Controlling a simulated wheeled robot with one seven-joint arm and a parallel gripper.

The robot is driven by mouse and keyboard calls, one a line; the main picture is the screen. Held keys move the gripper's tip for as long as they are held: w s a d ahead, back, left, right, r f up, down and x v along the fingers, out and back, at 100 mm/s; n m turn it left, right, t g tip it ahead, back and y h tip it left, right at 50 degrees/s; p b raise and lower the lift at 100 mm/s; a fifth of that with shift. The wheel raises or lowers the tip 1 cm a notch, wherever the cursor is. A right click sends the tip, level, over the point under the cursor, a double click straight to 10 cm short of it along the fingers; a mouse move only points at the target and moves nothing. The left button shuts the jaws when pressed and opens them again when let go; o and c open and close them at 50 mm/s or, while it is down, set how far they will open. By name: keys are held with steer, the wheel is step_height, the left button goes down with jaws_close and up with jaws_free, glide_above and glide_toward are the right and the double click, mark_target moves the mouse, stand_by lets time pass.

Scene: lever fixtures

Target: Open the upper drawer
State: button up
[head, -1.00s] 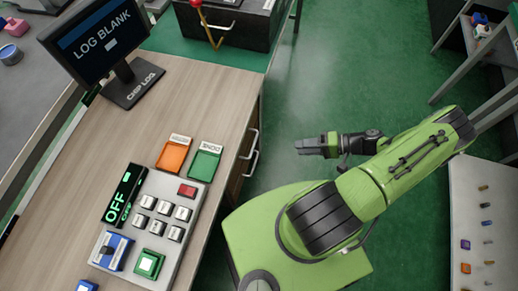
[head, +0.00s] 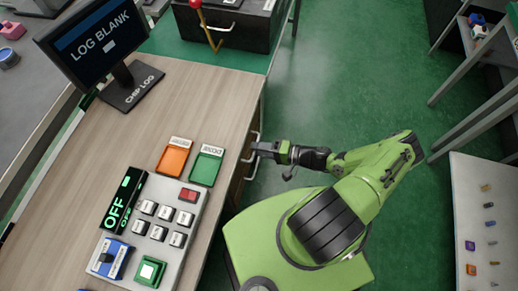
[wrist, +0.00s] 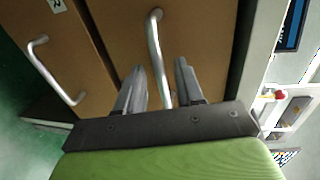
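The upper drawer (wrist: 205,30) has a brown front and a silver bar handle (wrist: 155,40), seen close up in the wrist view. Its front looks closed. My gripper (wrist: 160,66) is open, with one finger on either side of this handle. I cannot tell whether either finger touches the bar. In the head view, my gripper (head: 259,149) is at the cabinet's right side, by the handles (head: 253,157), partly covering them. The lower drawer (wrist: 85,50) shows to the left in the wrist view, with its own bar handle (wrist: 50,68).
Open green floor (head: 345,85) lies right of the desk. A pale bench (head: 485,200) stands farther right.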

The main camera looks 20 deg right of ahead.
steer(key=shift+w+a, duration=0.15)
steer(key=shift+a, duration=0.1)
steer(key=shift+c, duration=0.5)
jaws_close()
